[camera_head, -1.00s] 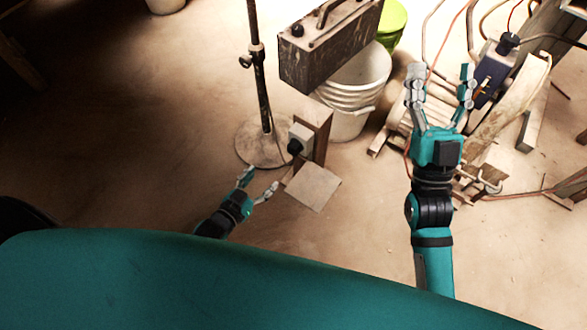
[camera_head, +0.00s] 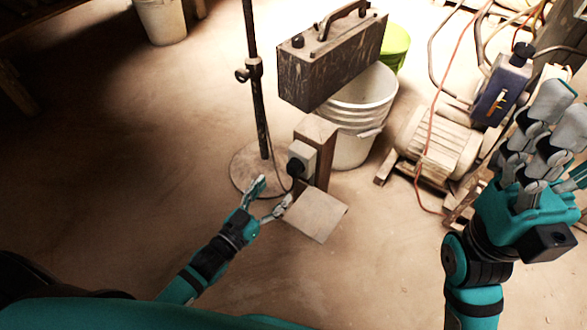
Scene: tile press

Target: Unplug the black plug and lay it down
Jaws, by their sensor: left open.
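The black plug (camera_head: 295,167) sits in a pale socket box (camera_head: 303,155) on the side of a short wooden post (camera_head: 318,137). A dark cord hangs down from it. My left gripper (camera_head: 271,194) is open and empty, just below and left of the plug, fingers pointing up and right. It looks apart from the plug. A flat light board (camera_head: 317,215) lies at the foot of the post, beside the gripper's lower finger. My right gripper (camera_head: 562,112) is at the right edge, in front of the machinery, seen obliquely. Its finger gap is unclear.
A metal stand (camera_head: 257,110) on a round base rises left of the post. A white bucket (camera_head: 357,118) stands behind the post, with a worn dark case (camera_head: 325,62) above it. A motor (camera_head: 440,147) stands at right. The floor at left is clear.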

